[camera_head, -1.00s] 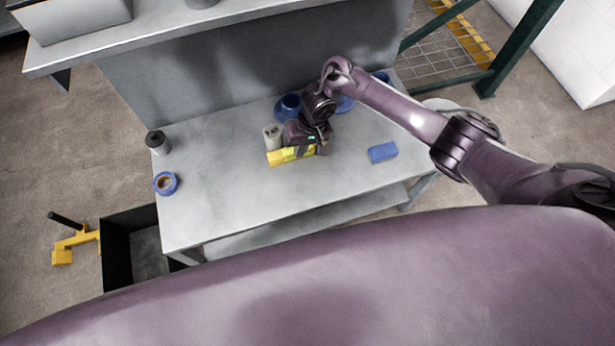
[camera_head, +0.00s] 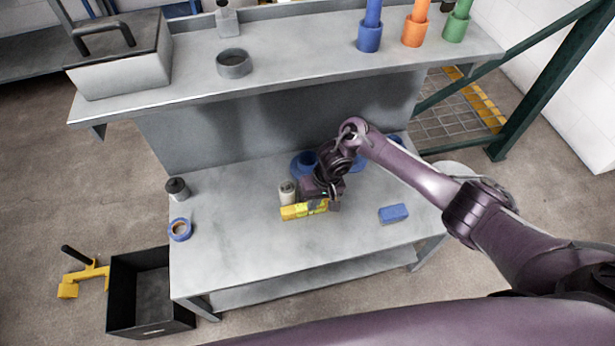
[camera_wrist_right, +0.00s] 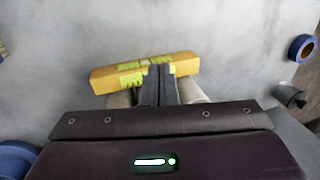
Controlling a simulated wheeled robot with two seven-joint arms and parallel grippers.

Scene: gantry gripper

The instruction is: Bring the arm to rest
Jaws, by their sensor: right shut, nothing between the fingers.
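My right arm (camera_head: 425,180) comes in from the right and reaches over the grey workbench (camera_head: 235,255). My right gripper (camera_head: 315,206) is low over the bench, by a yellow spirit level (camera_head: 291,212). In the right wrist view my right gripper (camera_wrist_right: 158,72) is shut, with its two fingers together and nothing between them. Its fingertips overlap the near edge of the yellow level (camera_wrist_right: 110,78) in that view; I cannot tell whether they touch it. My left gripper is not in view.
A pale cylinder (camera_head: 287,193) stands beside the level. A blue block (camera_head: 393,214) lies to the right. A tape roll (camera_head: 180,229) and dark-capped canister (camera_head: 177,188) are at the bench's left. A shelf (camera_head: 300,62) overhangs behind. A black bin (camera_head: 150,320) stands on the floor.

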